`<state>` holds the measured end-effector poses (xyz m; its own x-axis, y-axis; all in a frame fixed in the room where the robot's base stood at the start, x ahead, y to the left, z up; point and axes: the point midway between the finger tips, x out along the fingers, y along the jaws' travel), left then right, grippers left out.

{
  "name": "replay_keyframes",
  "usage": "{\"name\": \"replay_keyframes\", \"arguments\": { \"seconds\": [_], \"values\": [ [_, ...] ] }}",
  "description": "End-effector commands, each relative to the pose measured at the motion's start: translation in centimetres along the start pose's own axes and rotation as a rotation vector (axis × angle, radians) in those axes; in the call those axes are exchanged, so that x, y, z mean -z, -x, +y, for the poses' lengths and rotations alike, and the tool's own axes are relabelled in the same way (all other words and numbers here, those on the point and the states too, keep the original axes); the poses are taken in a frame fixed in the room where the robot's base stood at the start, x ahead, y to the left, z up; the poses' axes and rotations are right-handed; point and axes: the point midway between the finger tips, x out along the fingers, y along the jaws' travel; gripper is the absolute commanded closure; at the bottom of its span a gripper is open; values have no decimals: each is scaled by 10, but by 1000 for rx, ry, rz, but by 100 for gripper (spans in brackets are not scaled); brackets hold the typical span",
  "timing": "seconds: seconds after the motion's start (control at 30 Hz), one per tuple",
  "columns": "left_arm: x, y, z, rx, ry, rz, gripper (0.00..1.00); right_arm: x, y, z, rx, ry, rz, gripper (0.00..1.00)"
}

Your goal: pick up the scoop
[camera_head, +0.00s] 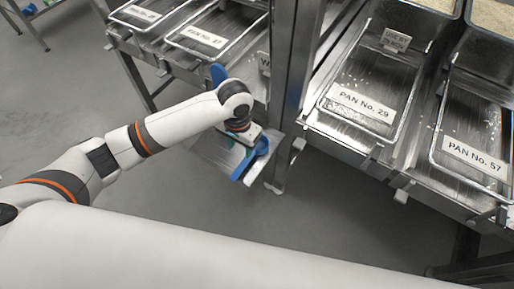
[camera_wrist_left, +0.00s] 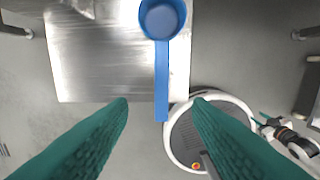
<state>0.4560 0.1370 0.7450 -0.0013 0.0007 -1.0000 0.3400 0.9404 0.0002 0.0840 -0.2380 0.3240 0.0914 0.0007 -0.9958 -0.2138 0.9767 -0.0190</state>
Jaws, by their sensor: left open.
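The blue scoop (camera_wrist_left: 162,75) lies on a small metal shelf (camera_wrist_left: 105,60), its round bowl toward the top of the left wrist view and its handle reaching past the shelf's edge. In the head view the scoop (camera_head: 251,163) shows partly behind my wrist. My left gripper (camera_wrist_left: 160,103) is open, its two teal fingers apart with the handle between and beyond them in the picture; no contact shows. In the head view my left gripper (camera_head: 243,142) is over the small shelf, its fingers mostly hidden.
A metal upright (camera_head: 290,75) stands just beyond the small shelf. Racks hold labelled pans, including PAN No. 29 (camera_head: 362,107) and PAN No. 57 (camera_head: 474,153) on the right and PAN No. 27 (camera_head: 203,37) behind my arm. Another blue piece (camera_head: 218,74) shows behind my wrist, unclear what.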

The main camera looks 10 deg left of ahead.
Motion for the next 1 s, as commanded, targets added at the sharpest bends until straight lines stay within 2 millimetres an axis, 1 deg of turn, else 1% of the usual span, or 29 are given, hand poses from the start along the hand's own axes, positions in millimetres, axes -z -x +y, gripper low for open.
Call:
{"name": "replay_keyframes", "arguments": {
  "seconds": [0.03,0.1,0.2,0.3,0.47,0.57,0.7,0.8,0.9,1.0],
  "values": [
    [1,-10,1,-2,2,6,55,0,-2,1,-1,0,-1,64],
    [2,-24,0,-1,1,6,55,0,-4,2,-2,-1,-1,64],
    [1,-41,0,-1,0,3,55,0,-7,3,-4,-1,-2,64],
    [1,-53,0,0,0,1,55,-1,-8,5,-5,-2,-2,64],
    [2,-63,0,0,-1,1,55,-1,-9,5,-6,-2,-2,64],
    [4,-76,-1,0,-1,3,55,-1,-10,5,-6,-2,-2,64],
    [7,-98,-2,-1,-1,1,55,0,-14,5,-6,-2,-2,64],
    [6,-108,-2,-1,-1,0,55,0,-15,5,-6,-2,-2,64],
    [6,-112,-2,-1,-2,-1,55,0,-15,5,-5,-2,-2,64],
    [6,-112,-2,0,-3,-2,55,0,-15,4,-5,-2,-1,64]
  ]
}}
